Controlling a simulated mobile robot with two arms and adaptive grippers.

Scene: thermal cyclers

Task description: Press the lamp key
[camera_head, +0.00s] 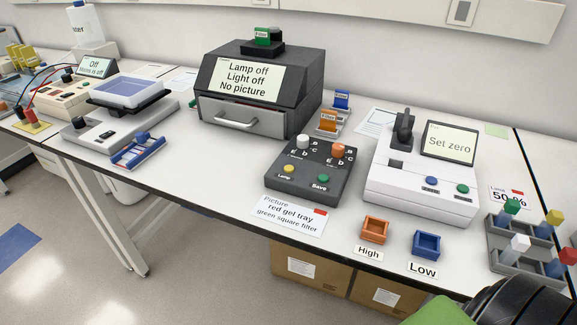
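The lamp key is a small round yellow button (289,169) marked "Lamp", at the front left of a dark grey control box (305,185). A green "Save" key (320,178) sits to its right on the same box. Behind them are a white knob (304,142) and an orange knob (338,150). The dark imager (216,73) behind the box has a screen (249,77) reading "Lamp off, Light off, No picture". Its drawer (238,117) looks shut. No gripper fingers show, and nothing touches the lamp key.
A white instrument (420,193) reading "Set zero" stands right of the control box. Orange (375,230) and blue (426,245) trays sit near the front edge. A picture card (291,215) lies before the box. A black ribbed part, apparently mine, fills the lower right corner.

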